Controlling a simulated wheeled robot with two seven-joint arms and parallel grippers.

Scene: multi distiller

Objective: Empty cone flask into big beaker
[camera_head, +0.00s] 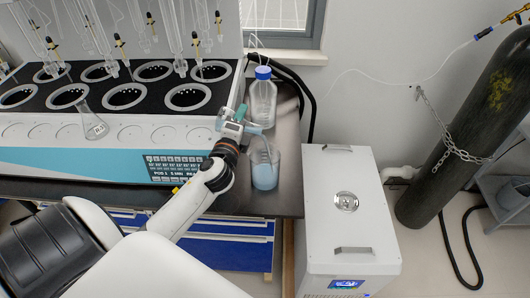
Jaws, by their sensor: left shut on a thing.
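My left gripper (236,122) is at the right end of the distiller, shut on a small clear cone flask (254,129). The flask looks tipped to the right, and its body is partly hidden by the gripper. The big beaker (265,170) stands upright on the dark bench just below and to the right of the gripper, with light blue liquid in it. The flask is above the beaker's rim; whether they touch I cannot tell. My right gripper is not in view.
A blue-capped bottle (263,97) stands behind the beaker. The distiller (110,135) fills the left, with another cone flask (91,122) on its front ledge. A white chiller box (347,225) is right of the bench, and a chained gas cylinder (465,130) stands farther right.

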